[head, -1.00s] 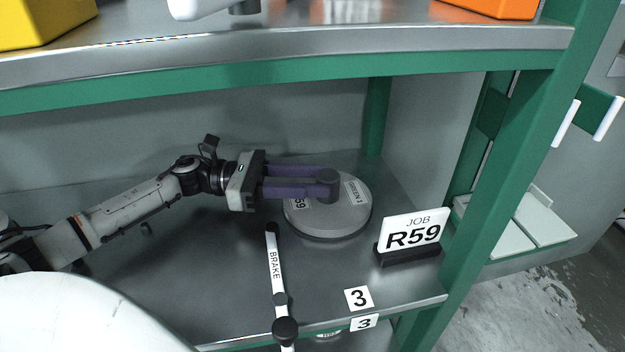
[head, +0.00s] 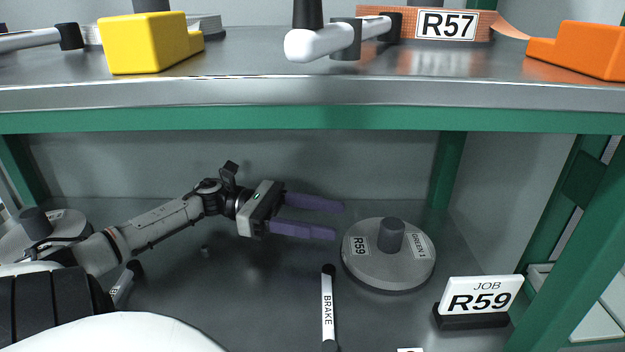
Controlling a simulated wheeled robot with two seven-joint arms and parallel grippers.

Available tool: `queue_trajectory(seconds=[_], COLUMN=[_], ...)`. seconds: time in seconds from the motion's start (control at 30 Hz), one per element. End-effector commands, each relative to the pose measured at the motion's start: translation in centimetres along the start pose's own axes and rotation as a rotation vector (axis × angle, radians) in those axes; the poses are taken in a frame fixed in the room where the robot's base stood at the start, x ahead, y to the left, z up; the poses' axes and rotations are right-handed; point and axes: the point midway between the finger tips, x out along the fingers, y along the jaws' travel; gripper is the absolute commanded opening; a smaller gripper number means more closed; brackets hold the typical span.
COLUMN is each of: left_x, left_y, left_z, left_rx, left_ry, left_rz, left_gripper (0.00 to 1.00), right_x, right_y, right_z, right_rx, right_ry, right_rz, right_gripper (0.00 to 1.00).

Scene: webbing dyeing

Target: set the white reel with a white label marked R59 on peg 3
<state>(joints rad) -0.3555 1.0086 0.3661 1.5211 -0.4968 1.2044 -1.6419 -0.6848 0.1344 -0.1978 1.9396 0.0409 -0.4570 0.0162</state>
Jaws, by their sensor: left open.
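The pale grey-white reel (head: 375,272) lies flat on the lower shelf, right of the middle. Its white label marked R59 (head: 356,246) faces me, and a second label reads GREEN 1 (head: 419,246). A dark grey post (head: 391,236) stands up at its centre. My left gripper (head: 338,220) is open and empty, with its purple fingers just left of the post and apart from it. The number 3 on the shelf is out of view; only a sliver of a white tag shows at the bottom edge. My right gripper is not in view.
A white lever marked BRAKE (head: 327,305) stands left in front of the reel. Another reel (head: 68,222) is at far left.

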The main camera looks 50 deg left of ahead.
Motion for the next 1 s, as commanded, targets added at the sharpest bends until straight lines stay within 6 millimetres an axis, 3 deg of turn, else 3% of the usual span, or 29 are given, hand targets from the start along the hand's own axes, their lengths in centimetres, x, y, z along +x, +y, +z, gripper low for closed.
queue_trajectory(seconds=[0.1,0.3,0.87,1.0], left_x=[-1.5,-2.4,-2.3,-1.0], left_y=[0.0,0.0,0.0,0.2], left_z=[-0.1,0.0,0.1,1.4], left_rx=[-0.001,-0.001,-0.004,-0.068], left_ry=[0.0,-0.001,-0.002,-0.029], left_rz=[0.001,0.0,0.002,0.047], left_gripper=[0.52,0.52,0.52,0.52], right_x=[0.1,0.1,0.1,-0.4], right_y=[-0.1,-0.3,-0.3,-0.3], right_z=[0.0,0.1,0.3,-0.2], right_rx=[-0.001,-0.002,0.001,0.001], right_ry=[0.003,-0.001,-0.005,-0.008], right_rz=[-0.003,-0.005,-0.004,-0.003], right_gripper=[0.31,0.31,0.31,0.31])
